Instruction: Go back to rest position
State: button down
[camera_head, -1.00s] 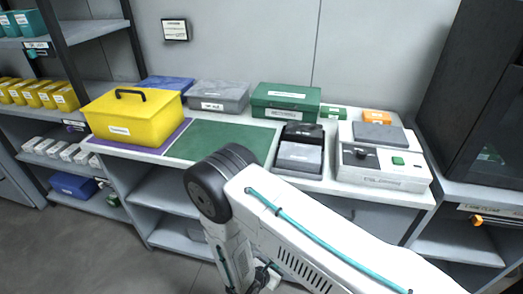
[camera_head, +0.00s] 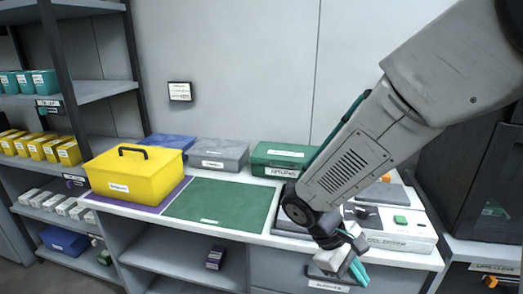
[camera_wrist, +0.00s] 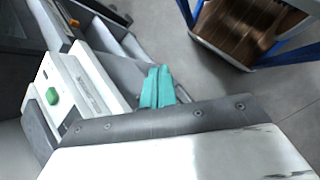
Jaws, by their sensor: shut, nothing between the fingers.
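My gripper (camera_head: 357,270) hangs at the end of my arm in the head view, in front of the bench drawers and below the bench top. Its teal fingers also show in the wrist view (camera_wrist: 157,86); they lie together and hold nothing. My arm comes down from the upper right and covers part of the bench's right side. The white splicer machine (camera_head: 396,228) with a green button stands on the bench just behind the gripper. It also shows at the left in the wrist view (camera_wrist: 85,85).
A yellow toolbox (camera_head: 132,177) stands on a purple mat beside a green mat (camera_head: 222,203). Grey (camera_head: 218,155) and green (camera_head: 280,157) cases stand behind. Shelves with yellow boxes (camera_head: 68,152) are at left, a dark cabinet at right. Open floor (camera_wrist: 225,85) shows in the wrist view.

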jog(key=s+d+r+m+t+y, duration=0.2)
jog(key=s+d+r+m+y, duration=0.1)
jog(key=s+r, duration=0.3)
jog(key=s+d+r+m+t+y, duration=0.2)
jog(key=s+d+r+m+y, duration=0.1)
jog(key=s+r, duration=0.4)
jog(key=shift+r+m+y, duration=0.5)
jog(key=shift+r+m, duration=0.7)
jog(key=shift+r, duration=0.4)
